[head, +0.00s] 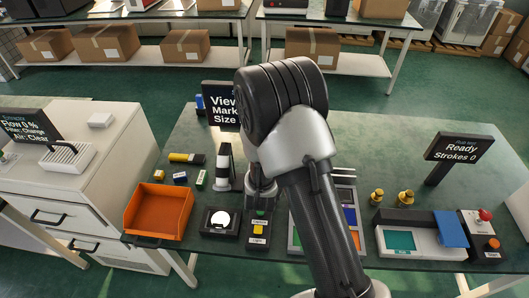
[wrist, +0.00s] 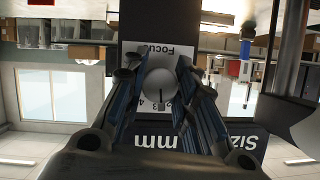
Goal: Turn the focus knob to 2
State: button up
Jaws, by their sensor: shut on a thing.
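The focus knob (wrist: 160,88) is a round, pale grey knob in the wrist view, on a light plate marked "Focus" (wrist: 152,50). A short dark mark shows on the knob's face, toward the lower side in the picture. Small digits show below the knob, partly covered by the knob and fingers; I cannot tell for sure which one the mark points at. My gripper (wrist: 160,92) is shut on the knob, one finger on each side. In the head view my gripper (head: 262,196) is beside the black-and-white viewer (head: 224,168), and my arm hides the knob.
A dark sign reading "View Mark Size" (head: 221,104) stands behind. An orange tray (head: 159,211), a dark box with a white disc (head: 220,221) and a "Light" button box (head: 258,233) sit nearby. A "Ready Strokes 0" sign (head: 462,148) and a press device (head: 422,235) are at right.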

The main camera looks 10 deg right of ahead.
jog(key=shift+n+g+h+p, duration=0.45)
jog(key=shift+n+h, duration=0.55)
jog(key=shift+n, duration=0.4)
jog(key=o, duration=1.1)
jog(key=v, duration=1.2)
jog(key=shift+f, duration=0.1)
